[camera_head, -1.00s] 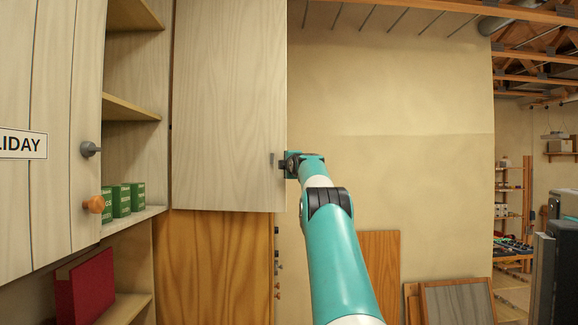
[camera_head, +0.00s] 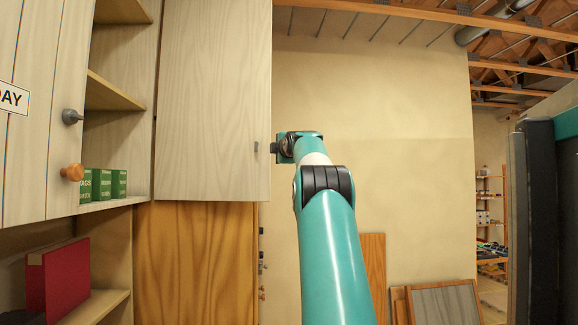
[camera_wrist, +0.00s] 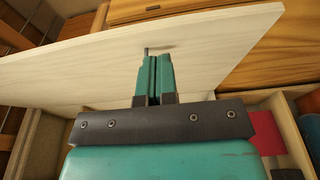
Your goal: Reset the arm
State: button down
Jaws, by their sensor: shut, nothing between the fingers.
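My gripper (camera_wrist: 153,75) shows in the wrist view with its two teal fingers together and nothing between them. Its tips are close to the face of a pale wooden cabinet door (camera_wrist: 100,68), near a small dark handle (camera_wrist: 160,48); I cannot tell whether they touch. In the head view my arm reaches up and forward, and my gripper (camera_head: 276,147) is at the right edge of the open cabinet door (camera_head: 212,100), beside its handle (camera_head: 256,147).
Left of the door, open shelves hold several green boxes (camera_head: 103,184) and a red binder (camera_head: 62,278). A closed door with a round wooden knob (camera_head: 72,172) is at far left. Boards (camera_head: 445,304) lean on the wall. A dark upright panel (camera_head: 540,215) stands close at right.

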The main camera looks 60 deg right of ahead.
jog(key=shift+s+a+b, duration=0.3)
jog(key=shift+s+b, duration=0.05)
jog(key=shift+s, duration=0.35)
jog(key=shift+s+a+b, duration=0.25)
jog(key=shift+s+b, duration=0.05)
jog(key=shift+s, duration=0.4)
jog(key=shift+s+a+b, duration=0.3)
jog(key=shift+s+b, duration=0.05)
jog(key=shift+s, duration=0.35)
